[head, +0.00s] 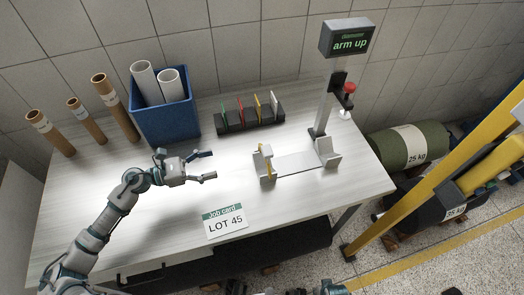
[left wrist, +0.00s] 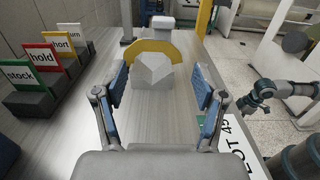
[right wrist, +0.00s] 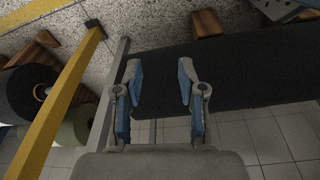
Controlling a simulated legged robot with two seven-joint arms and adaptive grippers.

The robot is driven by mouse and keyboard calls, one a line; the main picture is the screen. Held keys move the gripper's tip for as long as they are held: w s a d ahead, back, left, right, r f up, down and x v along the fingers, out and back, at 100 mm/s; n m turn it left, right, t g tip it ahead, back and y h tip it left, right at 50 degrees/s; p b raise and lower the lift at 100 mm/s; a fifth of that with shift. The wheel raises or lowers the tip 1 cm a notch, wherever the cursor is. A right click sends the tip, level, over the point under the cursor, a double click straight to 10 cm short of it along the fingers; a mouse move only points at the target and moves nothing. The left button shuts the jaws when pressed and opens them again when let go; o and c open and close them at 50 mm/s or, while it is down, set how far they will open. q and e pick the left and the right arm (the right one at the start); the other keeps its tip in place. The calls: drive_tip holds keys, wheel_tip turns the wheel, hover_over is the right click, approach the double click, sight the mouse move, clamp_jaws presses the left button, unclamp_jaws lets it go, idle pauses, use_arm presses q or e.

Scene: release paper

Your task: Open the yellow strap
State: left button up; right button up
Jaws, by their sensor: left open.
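The yellow strap (head: 262,161) stands at the left support block (head: 267,176) of the grey cradle on the table. In the left wrist view the yellow strap (left wrist: 163,47) is a curved band just behind a pale faceted block (left wrist: 153,76). I cannot tell whether it is fastened. My left gripper (head: 212,165) is open and empty, left of the cradle and apart from the strap. In the left wrist view its fingers (left wrist: 161,88) stand either side of the pale block. My right gripper (right wrist: 160,82) is open and empty, away from the strap.
A rack of coloured cards (head: 249,118) stands behind the cradle. A post carries an "arm up" sign (head: 348,41) and a red knob (head: 349,88). A blue bin (head: 165,121) holds tubes; several brown tubes stand left. A job card (head: 226,222) is at the front edge.

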use_arm(q)
drive_tip(key=p, duration=0.1)
approach(267, 149)
drive_tip(key=x, duration=0.3)
drive_tip(key=p+x, duration=0.1)
drive_tip(key=x, duration=0.2)
drive_tip(key=p+x, duration=0.1)
drive_tip(key=x, duration=0.2)
drive_tip(key=shift+w+d+f, duration=0.1)
drive_tip(key=shift+d+f, duration=0.1)
drive_tip(key=shift+f, duration=0.2)
drive_tip(key=shift+d, duration=0.7)
drive_tip(key=shift+a, duration=0.4)
drive_tip(key=c, duration=0.9)
drive_tip(key=shift+w, duration=0.1)
clamp_jaws()
use_arm(e)
drive_tip(key=s+d+f, duration=0.1)
drive_tip(key=s+f, duration=0.2)
drive_tip(key=f, duration=0.5)
